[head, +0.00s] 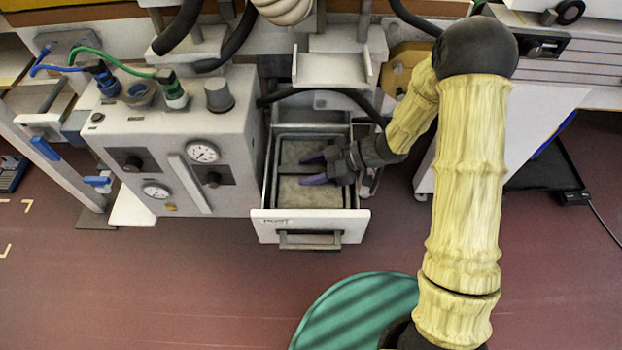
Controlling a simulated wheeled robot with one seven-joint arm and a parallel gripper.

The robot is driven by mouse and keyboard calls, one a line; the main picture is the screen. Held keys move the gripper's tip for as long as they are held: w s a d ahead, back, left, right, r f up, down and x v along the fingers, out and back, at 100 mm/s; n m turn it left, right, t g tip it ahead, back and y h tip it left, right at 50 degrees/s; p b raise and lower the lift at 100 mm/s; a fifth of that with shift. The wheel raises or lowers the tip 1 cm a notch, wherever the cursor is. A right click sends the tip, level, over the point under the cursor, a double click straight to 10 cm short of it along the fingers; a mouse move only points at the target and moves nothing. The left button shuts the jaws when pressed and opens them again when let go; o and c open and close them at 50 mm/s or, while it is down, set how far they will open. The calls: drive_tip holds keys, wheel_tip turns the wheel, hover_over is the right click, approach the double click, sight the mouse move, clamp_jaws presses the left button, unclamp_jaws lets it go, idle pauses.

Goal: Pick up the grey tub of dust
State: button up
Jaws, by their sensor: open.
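The grey tub of dust (296,192) sits inside a pulled-out white drawer (264,227). It is filled with pale grey dust and has a dark crossbar across its middle. My gripper (304,169) reaches in from the right, over the tub, with its two purple fingers spread apart on either side of the crossbar. The fingers look empty. Whether they touch the bar or the dust cannot be told. My wrist hides part of the tub's right side.
A grey-white cabinet (235,125) with gauges, knobs and hose fittings stands just left of the drawer. A white shelf (331,70) and a black hose (315,92) are behind and above it.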

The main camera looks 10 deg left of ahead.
clamp_jaws()
drive_tip(key=shift+r, duration=0.1)
drive_tip(key=shift+r, duration=0.2)
wheel_tip(320, 180, up, 11)
drive_tip(key=p, duration=0.5)
drive_tip(key=w+d+p, duration=0.2)
drive_tip(key=w+d, duration=0.2)
drive_tip(key=d, duration=1.3)
drive_tip(key=shift+d+r, duration=0.2)
drive_tip(key=shift+d, duration=0.1)
drive_tip(key=shift+w, duration=0.1)
